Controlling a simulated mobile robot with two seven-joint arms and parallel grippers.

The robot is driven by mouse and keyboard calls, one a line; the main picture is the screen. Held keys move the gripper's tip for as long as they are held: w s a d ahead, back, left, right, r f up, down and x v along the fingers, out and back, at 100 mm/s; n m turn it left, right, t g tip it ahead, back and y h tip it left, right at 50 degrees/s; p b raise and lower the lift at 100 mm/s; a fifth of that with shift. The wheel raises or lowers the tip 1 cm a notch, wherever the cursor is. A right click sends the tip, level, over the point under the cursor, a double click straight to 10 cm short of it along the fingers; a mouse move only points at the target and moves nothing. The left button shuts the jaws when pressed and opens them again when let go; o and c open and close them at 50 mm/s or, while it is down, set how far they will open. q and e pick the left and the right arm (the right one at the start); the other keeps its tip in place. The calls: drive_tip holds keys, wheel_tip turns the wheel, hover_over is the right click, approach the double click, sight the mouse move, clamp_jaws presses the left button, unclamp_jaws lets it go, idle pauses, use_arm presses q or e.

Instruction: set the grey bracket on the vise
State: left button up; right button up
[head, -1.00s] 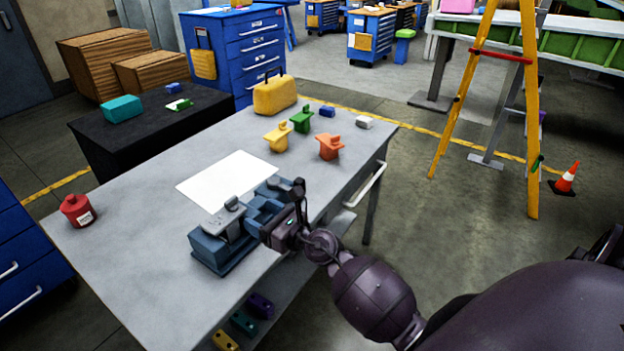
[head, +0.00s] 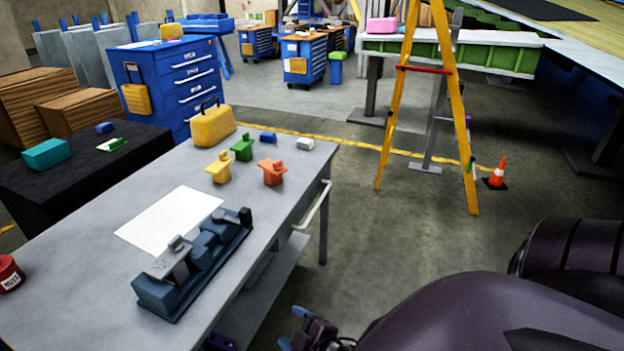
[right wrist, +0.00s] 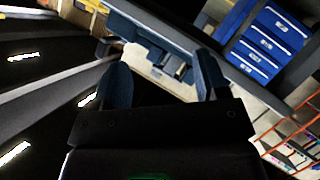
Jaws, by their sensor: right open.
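The grey bracket (head: 166,264) sits on top of the blue vise (head: 160,298), at its near left end in the head view. The vise stands on the grey workbench beside a white sheet. My right gripper (head: 292,328) is at the bottom of the head view, off the bench's near side and well apart from the bracket and vise. It is open with nothing between its blue fingertips, which also show in the right wrist view (right wrist: 163,82). My left gripper is not in view.
The workbench (head: 75,260) also holds a yellow case (head: 212,127), a red can (head: 10,274), and yellow (head: 219,169), green (head: 242,148) and orange (head: 272,174) parts at the back. A yellow ladder (head: 392,110) and traffic cone (head: 497,173) stand right. Floor between is clear.

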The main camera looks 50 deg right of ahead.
drive_tip(key=s+a+f+m+g+y, duration=0.1)
drive_tip(key=s+f+m+g, duration=0.1)
drive_tip(key=s+m, duration=0.4)
drive_tip(key=shift+s+a+f+g, duration=0.3)
drive_tip(key=shift+a+f, duration=0.1)
drive_tip(key=shift+f, duration=0.45)
